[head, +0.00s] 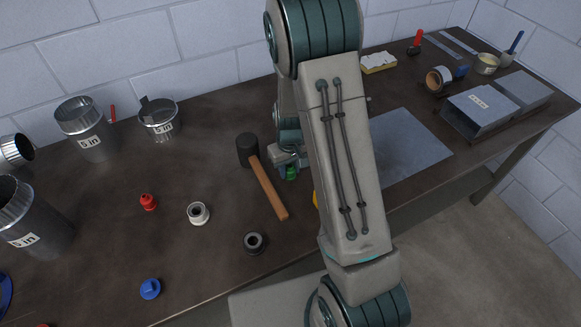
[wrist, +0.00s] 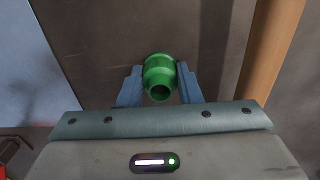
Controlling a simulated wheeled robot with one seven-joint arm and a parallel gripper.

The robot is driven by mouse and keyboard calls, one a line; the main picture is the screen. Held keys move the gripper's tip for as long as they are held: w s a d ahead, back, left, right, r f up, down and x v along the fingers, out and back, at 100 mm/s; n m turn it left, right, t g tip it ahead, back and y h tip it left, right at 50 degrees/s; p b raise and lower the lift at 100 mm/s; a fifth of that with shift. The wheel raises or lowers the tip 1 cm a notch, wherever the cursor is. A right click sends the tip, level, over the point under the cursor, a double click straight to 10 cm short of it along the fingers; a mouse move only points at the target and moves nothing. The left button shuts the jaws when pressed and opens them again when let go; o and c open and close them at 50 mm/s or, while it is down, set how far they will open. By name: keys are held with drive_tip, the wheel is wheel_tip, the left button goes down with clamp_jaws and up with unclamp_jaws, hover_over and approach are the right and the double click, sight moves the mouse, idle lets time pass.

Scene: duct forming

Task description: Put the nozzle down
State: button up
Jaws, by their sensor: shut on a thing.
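The green nozzle (wrist: 160,75) is between the two fingers of my gripper (wrist: 160,88) in the wrist view, and the fingers are shut on it. Its round open end faces the camera. In the head view a small part of the green nozzle (head: 291,173) shows beside my arm, just right of the mallet, with my gripper (head: 288,160) partly hidden by the arm. I cannot tell whether the nozzle touches the bench top.
The mallet (head: 268,186) lies close left of my gripper. Red (head: 148,202), white (head: 198,213), black (head: 254,243) and blue (head: 150,289) nozzles stand on the bench (head: 105,240). A grey sheet (head: 405,145) lies right of my arm. Bare bench separates the nozzles.

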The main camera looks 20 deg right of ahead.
sight(290, 166)
drive_tip(key=o, duration=0.9)
drive_tip(key=shift+o, duration=0.2)
drive_tip(key=shift+w+r, duration=0.1)
drive_tip(key=shift+r, duration=0.55)
wheel_tip(290, 166, up, 11)
drive_tip(key=s+r+m+t, duration=0.1)
drive_tip(key=s+r, duration=0.5)
drive_tip(key=s, duration=0.3)
drive_tip(key=s+r+m+t, duration=0.1)
drive_tip(key=s+r+t, duration=0.1)
drive_tip(key=s+r, duration=0.4)
drive_tip(key=shift+s+r+t+b, duration=0.25)
drive_tip(key=shift+s+t+b, duration=0.1)
drive_tip(key=shift+s, duration=1.8)
